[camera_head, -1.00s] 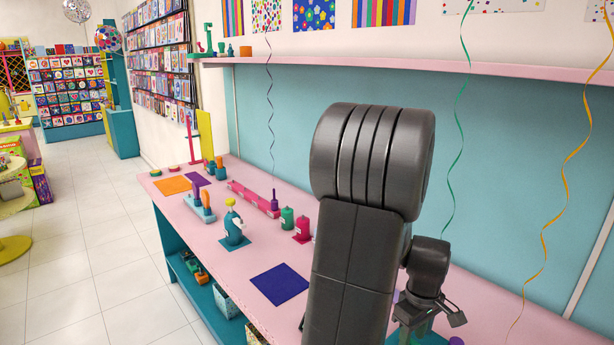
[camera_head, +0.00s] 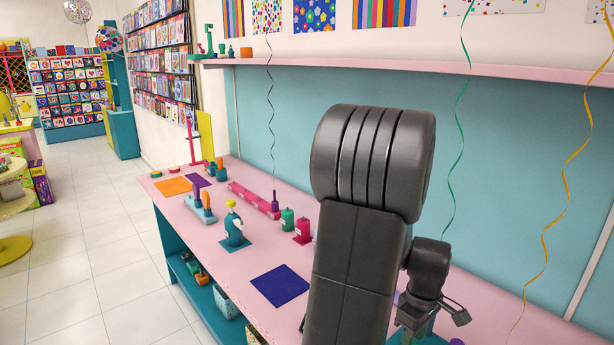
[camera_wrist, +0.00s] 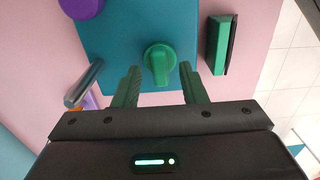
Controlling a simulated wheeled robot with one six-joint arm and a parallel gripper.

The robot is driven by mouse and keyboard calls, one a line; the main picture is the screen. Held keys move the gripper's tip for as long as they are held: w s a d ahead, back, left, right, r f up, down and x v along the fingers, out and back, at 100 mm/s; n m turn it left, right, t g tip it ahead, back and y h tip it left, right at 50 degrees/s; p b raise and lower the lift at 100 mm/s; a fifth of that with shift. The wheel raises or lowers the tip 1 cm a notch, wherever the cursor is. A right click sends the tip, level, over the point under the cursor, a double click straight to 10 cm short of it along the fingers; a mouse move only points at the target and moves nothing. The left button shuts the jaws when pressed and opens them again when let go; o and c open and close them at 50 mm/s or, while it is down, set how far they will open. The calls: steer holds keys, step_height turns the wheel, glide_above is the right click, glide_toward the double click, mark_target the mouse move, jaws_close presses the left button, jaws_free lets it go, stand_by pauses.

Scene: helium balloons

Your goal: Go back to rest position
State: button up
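My gripper (camera_wrist: 160,86) is open in the wrist view, with its two green fingers apart. A green knob-like part (camera_wrist: 160,58) stands between and just beyond the fingertips, with gaps on both sides. It sits on a teal plate (camera_wrist: 112,40). In the head view, my raised arm covers much of the right half of the counter and hides most of my gripper.
The pink counter (camera_head: 215,262) holds a dark blue mat (camera_head: 280,286), a teal bottle-like device (camera_head: 234,231) and several small tools. A pink wall shelf (camera_head: 400,66) runs behind my arm. Green (camera_head: 458,150) and orange (camera_head: 565,180) ribbons hang at the right. The tiled floor (camera_head: 90,270) at left is clear.

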step_height(320, 180, up, 8)
steer(key=p, duration=0.5)
step_height(320, 180, down, 8)
steer(key=b, duration=0.6)
steer(key=shift+f, duration=0.25)
steer(key=shift+r+m, duration=0.2)
steer(key=shift+m, duration=1.2)
steer(key=m, duration=0.4)
steer(key=shift+m, duration=2)
